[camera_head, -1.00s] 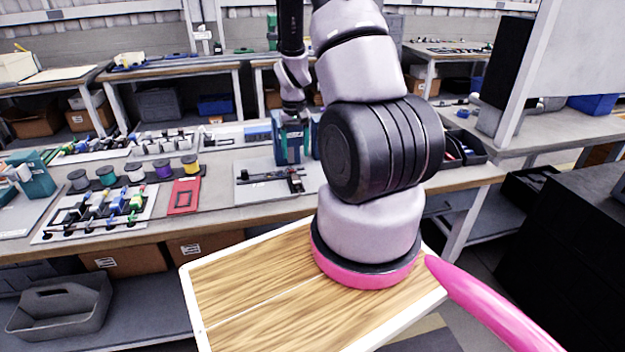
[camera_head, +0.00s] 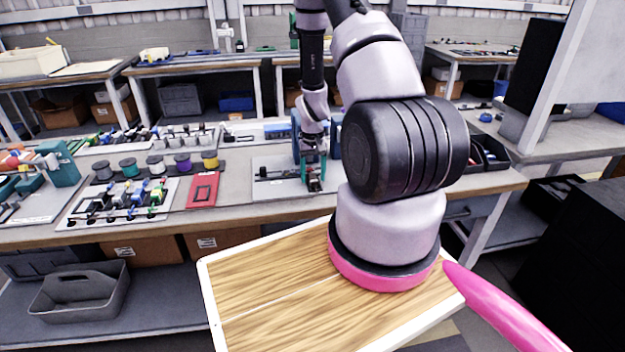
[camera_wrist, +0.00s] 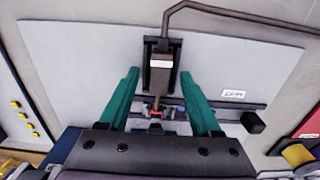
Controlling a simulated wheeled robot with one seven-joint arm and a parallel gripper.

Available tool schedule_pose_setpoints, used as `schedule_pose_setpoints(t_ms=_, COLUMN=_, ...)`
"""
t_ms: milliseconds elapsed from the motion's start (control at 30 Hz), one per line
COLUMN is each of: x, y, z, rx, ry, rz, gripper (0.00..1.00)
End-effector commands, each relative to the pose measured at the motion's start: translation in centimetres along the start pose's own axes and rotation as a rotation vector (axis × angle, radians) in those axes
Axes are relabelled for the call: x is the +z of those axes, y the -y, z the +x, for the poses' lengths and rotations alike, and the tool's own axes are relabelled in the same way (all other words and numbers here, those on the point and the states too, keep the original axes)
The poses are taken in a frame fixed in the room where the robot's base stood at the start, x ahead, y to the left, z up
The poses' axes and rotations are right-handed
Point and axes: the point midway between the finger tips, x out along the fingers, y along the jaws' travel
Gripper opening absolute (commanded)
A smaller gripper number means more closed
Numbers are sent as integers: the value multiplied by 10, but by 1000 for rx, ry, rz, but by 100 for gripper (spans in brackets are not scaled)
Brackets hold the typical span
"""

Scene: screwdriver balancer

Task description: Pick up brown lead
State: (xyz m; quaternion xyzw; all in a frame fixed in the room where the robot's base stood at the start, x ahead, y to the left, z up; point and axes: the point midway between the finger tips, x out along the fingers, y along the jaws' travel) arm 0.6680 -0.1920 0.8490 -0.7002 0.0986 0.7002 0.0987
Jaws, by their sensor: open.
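The brown lead (camera_wrist: 162,72) shows in the wrist view as a dark brown plug with a white label and a bent brown cable running off to the upper right. It lies over a light grey plate (camera_wrist: 80,70), which also shows on the bench in the head view (camera_head: 266,188). My gripper (camera_wrist: 160,74) is open, with one teal finger on each side of the plug and gaps between. I cannot tell how high the fingertips are. In the head view my gripper (camera_head: 313,168) is low over the plate, and the lead is not clearly visible there.
A dark rail with a black block (camera_wrist: 253,122) lies beside the plug. Left on the bench are a red frame (camera_head: 203,190), several wire spools (camera_head: 182,163) and a white board with connectors (camera_head: 100,210). A black bin (camera_head: 490,152) stands to the right.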

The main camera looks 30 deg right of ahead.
Motion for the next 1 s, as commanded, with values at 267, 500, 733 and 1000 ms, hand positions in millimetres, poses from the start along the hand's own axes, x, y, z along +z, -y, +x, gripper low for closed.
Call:
schedule_pose_setpoints(t_ms=267, x=0, y=0, z=0, rx=0, ry=0, rz=0, gripper=0)
schedule_pose_setpoints(t_ms=500, x=0, y=0, z=0, rx=0, ry=0, rz=0, gripper=0)
schedule_pose_setpoints(t_ms=733, x=-2, y=0, z=-3, rx=0, ry=-1, rz=0, gripper=0)
schedule_pose_setpoints(t_ms=1000, x=-7, y=1, z=-13, rx=1, ry=-2, rz=0, gripper=0)
